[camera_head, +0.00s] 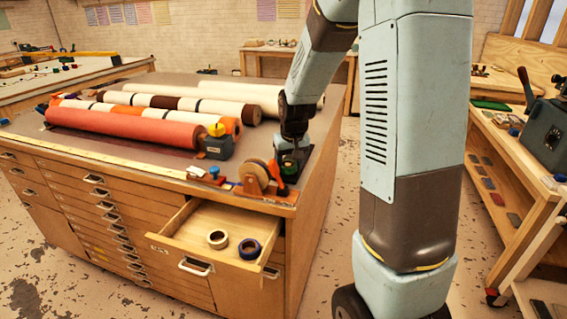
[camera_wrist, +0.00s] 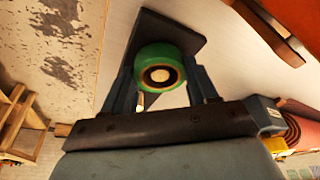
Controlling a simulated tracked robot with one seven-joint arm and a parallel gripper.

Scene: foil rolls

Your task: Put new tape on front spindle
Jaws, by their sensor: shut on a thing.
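My gripper (camera_wrist: 162,85) is shut on a green tape roll (camera_wrist: 146,57), one finger on each side of it. The roll's dark inner ring and open centre face the wrist camera. In the head view my gripper (camera_head: 292,152) is low over the right front corner of the cabinet top, and the held roll is hard to make out there. Just left of it stands a holder with a brown round disc (camera_head: 254,178) and an orange-red part (camera_head: 281,176). I cannot tell which part is the front spindle.
The drawer (camera_head: 185,243) sticks out from the cabinet front below the holder. Several long rolls, including a red one (camera_head: 122,127), lie across the cabinet top. A dark block with a yellow knob (camera_head: 217,142) stands near their right end. A workbench (camera_head: 535,180) is at the right.

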